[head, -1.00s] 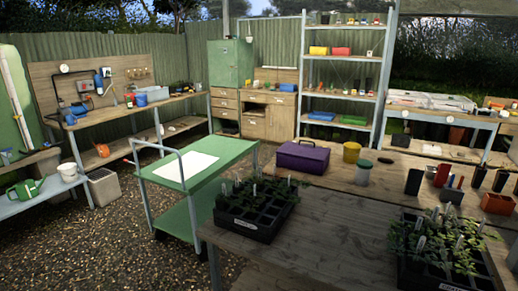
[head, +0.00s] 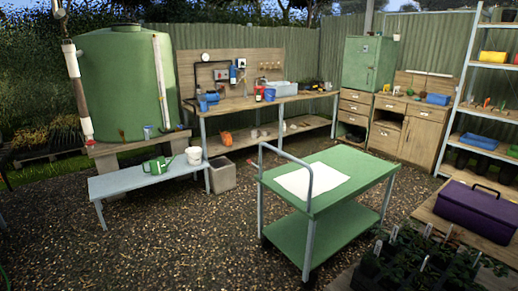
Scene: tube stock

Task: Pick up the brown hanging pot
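No thing that I can clearly tell as a brown hanging pot shows in the head view. A small orange-brown item (head: 226,138) sits on the lower shelf of the wooden workbench at the back, near its left end. It is too small to tell whether it is a pot or a hanging one. Neither of my grippers is in view.
A green trolley (head: 335,200) with a white sheet stands on gravel ahead. A low grey bench (head: 140,182) with a green watering can (head: 157,167) is at left, near a grey bin (head: 222,175). A purple toolbox (head: 480,209) is at right. Open gravel (head: 180,240) lies front left.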

